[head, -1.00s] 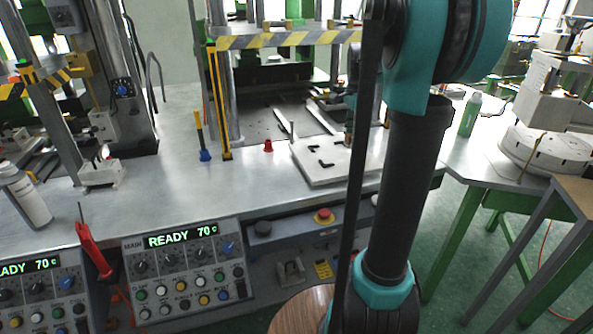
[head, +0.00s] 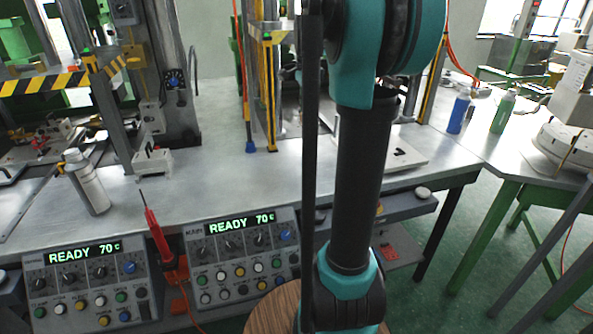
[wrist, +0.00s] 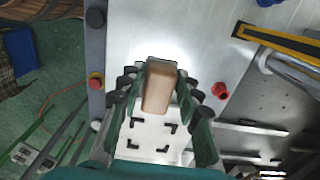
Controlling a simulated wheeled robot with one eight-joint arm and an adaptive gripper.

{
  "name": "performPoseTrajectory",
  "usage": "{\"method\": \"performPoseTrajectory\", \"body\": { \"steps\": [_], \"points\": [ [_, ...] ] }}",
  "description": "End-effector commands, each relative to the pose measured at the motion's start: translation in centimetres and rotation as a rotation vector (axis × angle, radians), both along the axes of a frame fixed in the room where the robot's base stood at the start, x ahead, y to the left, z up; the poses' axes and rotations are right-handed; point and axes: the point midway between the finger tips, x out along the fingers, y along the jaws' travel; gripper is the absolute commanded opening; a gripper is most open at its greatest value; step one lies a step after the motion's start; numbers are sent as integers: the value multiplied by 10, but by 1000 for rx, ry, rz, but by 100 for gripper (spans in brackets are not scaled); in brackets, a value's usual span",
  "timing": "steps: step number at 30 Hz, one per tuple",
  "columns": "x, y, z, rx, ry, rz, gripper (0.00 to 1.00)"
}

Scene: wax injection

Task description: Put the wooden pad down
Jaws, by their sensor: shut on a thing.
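The wooden pad is a light brown block (wrist: 159,86). In the wrist view it sits between the two fingers of my gripper (wrist: 160,92), which is shut on it. Behind and below it in that view lies a white plate with black corner marks (wrist: 148,138) on the grey metal table (wrist: 185,35). I cannot tell exactly how high the pad is above the surface. In the head view my arm hides the gripper and the pad. Part of the white plate shows right of my arm (head: 408,155).
A red cone-like piece (wrist: 220,90) stands beside the plate. A red button (wrist: 96,82) is on the table's front side. A yellow-and-black post (wrist: 280,42) stands near. Blue (head: 459,112) and green (head: 503,112) bottles stand at the right.

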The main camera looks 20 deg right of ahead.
Motion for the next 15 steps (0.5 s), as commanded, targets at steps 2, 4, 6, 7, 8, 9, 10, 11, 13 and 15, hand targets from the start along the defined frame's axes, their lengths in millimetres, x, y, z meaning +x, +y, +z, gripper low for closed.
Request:
{"method": "performPoseTrajectory", "body": {
  "steps": [2, 4, 6, 7, 8, 9, 10, 11, 13, 15],
  "points": [
    [0, 0, -18, 0, 0, 0, 0],
    [0, 0, -36, 0, 0, 0, 0],
    [0, 0, -53, 0, 0, 0, 0],
    [0, 0, -60, 0, 0, 0, 0],
    [0, 0, -67, 0, 0, 0, 0],
    [0, 0, -77, 0, 0, 0, 0],
    [0, 0, -85, 0, 0, 0, 0],
    [0, 0, -92, 0, 0, 0, 0],
    [0, 0, -108, 0, 0, 0, 0],
    [0, 0, -122, 0, 0, 0, 0]
  ]
}}
